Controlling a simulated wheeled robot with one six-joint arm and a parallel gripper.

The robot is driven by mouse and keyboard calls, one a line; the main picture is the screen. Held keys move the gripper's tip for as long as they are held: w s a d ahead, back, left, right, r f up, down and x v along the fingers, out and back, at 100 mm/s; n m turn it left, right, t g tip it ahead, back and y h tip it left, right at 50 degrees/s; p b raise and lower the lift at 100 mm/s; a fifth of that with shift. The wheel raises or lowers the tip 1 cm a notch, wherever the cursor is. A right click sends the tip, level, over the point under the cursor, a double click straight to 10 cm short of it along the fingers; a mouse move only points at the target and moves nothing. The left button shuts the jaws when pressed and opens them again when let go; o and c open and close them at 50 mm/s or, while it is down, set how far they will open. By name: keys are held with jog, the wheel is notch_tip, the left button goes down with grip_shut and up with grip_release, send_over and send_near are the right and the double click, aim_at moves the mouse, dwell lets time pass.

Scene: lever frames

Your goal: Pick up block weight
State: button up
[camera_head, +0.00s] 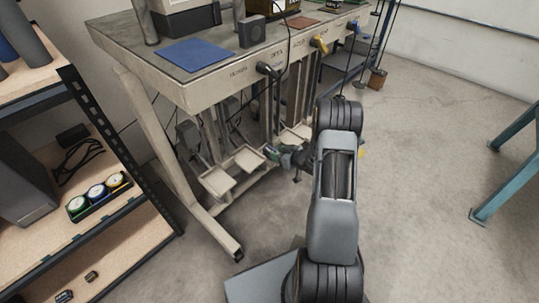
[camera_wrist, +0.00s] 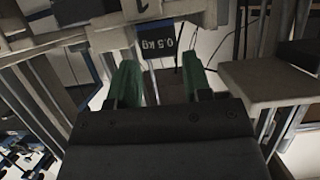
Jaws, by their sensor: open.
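A dark block weight (camera_wrist: 165,46) marked "0.5 kg" shows in the wrist view, just past the fingertips and between them in the picture. My gripper (camera_wrist: 160,72) is open, with its two green fingers apart on either side of the view of the block. I cannot tell how deep the block sits relative to the fingertips. In the head view my gripper (camera_head: 271,154) is low beside the bench frame, near the pale trays. The block is not clearly seen there.
A pale workbench (camera_head: 235,73) with levers along its front edge stands over hanging frames and trays (camera_head: 246,158). A shelf (camera_head: 105,222) at left holds a rack of round gauges (camera_head: 98,194). Teal legs (camera_head: 507,170) stand at right. The floor between is open.

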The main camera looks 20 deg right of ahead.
aim_at(270, 149)
jog(key=b+x, duration=0.2)
jog(key=x, duration=0.2)
jog(key=shift+w+a+f, duration=0.1)
jog(key=shift+w+f, duration=0.05)
jog(key=shift+f, duration=0.1)
jog(key=shift+w+a+b, duration=0.2)
jog(key=shift+w+b, duration=0.1)
jog(key=shift+w, duration=0.15)
jog(key=shift+c, duration=0.3)
jog(key=c, duration=0.7)
grip_shut()
jog(key=shift+r, duration=0.1)
